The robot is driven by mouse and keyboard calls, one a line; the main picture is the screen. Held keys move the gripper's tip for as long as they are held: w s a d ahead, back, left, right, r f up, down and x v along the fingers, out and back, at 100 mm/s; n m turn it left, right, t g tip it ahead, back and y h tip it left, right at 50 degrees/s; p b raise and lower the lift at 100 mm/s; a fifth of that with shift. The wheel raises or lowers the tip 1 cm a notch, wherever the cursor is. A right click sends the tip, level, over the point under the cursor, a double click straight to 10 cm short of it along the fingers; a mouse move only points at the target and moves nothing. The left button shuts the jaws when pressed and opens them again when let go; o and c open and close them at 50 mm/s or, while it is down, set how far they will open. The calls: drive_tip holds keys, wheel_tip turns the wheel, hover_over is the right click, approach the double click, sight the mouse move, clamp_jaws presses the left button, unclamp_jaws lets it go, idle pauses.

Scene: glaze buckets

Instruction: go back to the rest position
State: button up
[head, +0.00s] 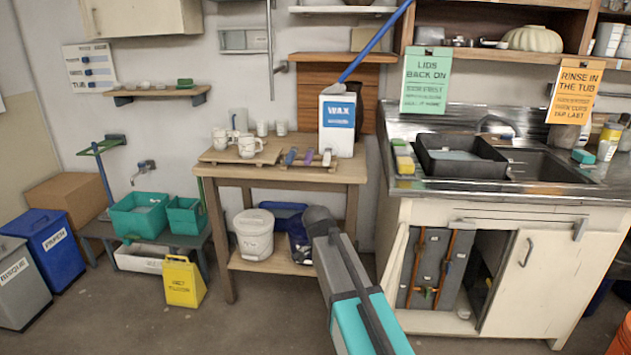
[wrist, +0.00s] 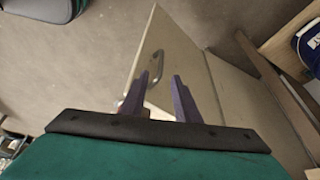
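My arm, grey and teal, rises from the bottom middle of the head view in front of the wooden table (head: 226,180). My gripper is hidden or not clear in the head view. In the wrist view my gripper (wrist: 162,88) shows two dark purple fingers standing apart, with nothing held between them. Beyond the fingers is a pale cabinet door (wrist: 178,62) with a metal handle; I cannot tell whether they touch it.
The sink counter (head: 490,197) stands right, with its cupboard part open. A white lidded bucket (head: 254,236) sits on the table's lower shelf. A yellow floor sign (head: 183,281) and blue bin (head: 50,251) stand left. The front left floor (head: 130,325) is clear.

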drive_tip(key=s+d+f+n+g+y+p, duration=0.1)
drive_tip(key=s+f+n, duration=0.3)
drive_tip(key=f, duration=0.5)
drive_tip(key=s+d+f+n+g, duration=0.1)
drive_tip(key=s+d+f+n, duration=0.1)
drive_tip(key=s+f, duration=0.55)
drive_tip(key=s+d+f+n+g+y+p, duration=0.1)
drive_tip(key=s+f+n, duration=0.25)
drive_tip(key=f, duration=0.55)
drive_tip(key=s+f+n+g, duration=0.1)
drive_tip(key=s+f, duration=0.3)
drive_tip(key=s, duration=0.4)
drive_tip(key=s+f+n+g+y, duration=0.1)
drive_tip(key=s+f+n, duration=0.2)
drive_tip(key=s+f, duration=0.2)
drive_tip(key=s+f+n+g+y+p, duration=0.1)
drive_tip(key=s+f, duration=0.4)
drive_tip(key=s, duration=0.7)
drive_tip(key=shift+f+n, duration=0.2)
drive_tip(key=shift+n, duration=0.65)
drive_tip(key=shift+d, duration=0.1)
drive_tip(key=shift+s+d, duration=0.1)
